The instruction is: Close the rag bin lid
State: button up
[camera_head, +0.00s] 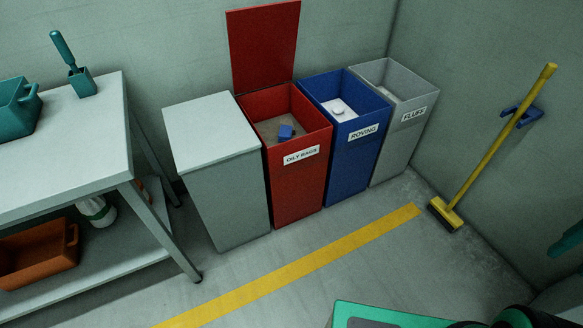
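The rag bin (298,185) is a red box with a white label reading OILY RAGS. Its red lid (263,45) stands upright, hinged at the back edge and close to the wall, so the bin is open. Inside the bin, a small blue thing (286,131) lies on a brownish surface. My gripper cannot be made out in this view. Green and black parts at the bottom right look like parts of my own body.
A closed grey bin (225,195) stands left of the rag bin; an open blue ROVING bin (352,160) and grey FLUFF bin (408,135) stand right. A workbench (60,140) is at left, a yellow broom (490,155) at right. The floor in front is clear, with a yellow line (300,262).

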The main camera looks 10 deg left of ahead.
aim_at(261, 39)
jog(key=u, duration=0.05)
jog(key=i, duration=0.85)
